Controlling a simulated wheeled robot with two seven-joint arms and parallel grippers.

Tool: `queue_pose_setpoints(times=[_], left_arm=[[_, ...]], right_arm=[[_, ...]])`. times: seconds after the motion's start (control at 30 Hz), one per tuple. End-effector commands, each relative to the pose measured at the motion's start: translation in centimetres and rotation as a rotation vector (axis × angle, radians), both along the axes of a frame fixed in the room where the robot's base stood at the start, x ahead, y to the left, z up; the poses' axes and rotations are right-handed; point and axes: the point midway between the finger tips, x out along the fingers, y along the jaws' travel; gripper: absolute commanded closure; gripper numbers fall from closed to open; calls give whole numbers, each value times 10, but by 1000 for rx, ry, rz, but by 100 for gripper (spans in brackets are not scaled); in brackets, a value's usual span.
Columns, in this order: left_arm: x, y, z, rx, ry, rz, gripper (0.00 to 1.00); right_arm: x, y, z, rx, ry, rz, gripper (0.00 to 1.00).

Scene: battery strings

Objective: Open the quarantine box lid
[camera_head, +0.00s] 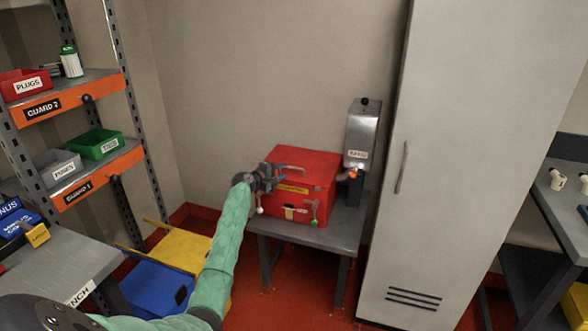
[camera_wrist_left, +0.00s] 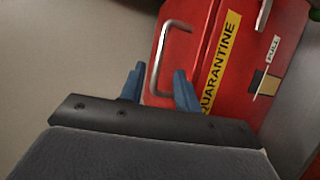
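The red quarantine box (camera_head: 318,178) stands on a small grey table against the back wall. Its lid looks shut. A silver bar handle (camera_wrist_left: 156,58) is on the red surface beside the yellow QUARANTINE label (camera_wrist_left: 221,60). My left gripper (camera_head: 269,174) is at the box's upper left side. In the left wrist view, its blue fingers (camera_wrist_left: 157,84) are apart, with the near end of the handle showing between them. I cannot tell whether they touch it. The gripper hides part of the box's left side in the head view. My right gripper is not in view.
A grey metal dispenser (camera_head: 362,135) stands right of the box, close to the tall grey cabinet (camera_head: 430,190). Shelves with bins (camera_head: 97,143) are at the left. Yellow (camera_head: 185,247) and blue (camera_head: 158,287) containers sit on the floor left of the small table (camera_head: 335,236).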

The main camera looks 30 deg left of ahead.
Motion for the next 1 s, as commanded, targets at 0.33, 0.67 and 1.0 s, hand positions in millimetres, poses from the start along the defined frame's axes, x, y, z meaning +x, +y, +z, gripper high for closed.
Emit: queue_pose_setpoints(times=[0.33,0.67,1.0], left_arm=[[45,-9,-7,0,1,-2,68],[68,-12,-12,3,1,-2,68],[68,-12,-13,4,1,-2,78]], right_arm=[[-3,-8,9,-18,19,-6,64],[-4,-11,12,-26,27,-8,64],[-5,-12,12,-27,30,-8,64]])
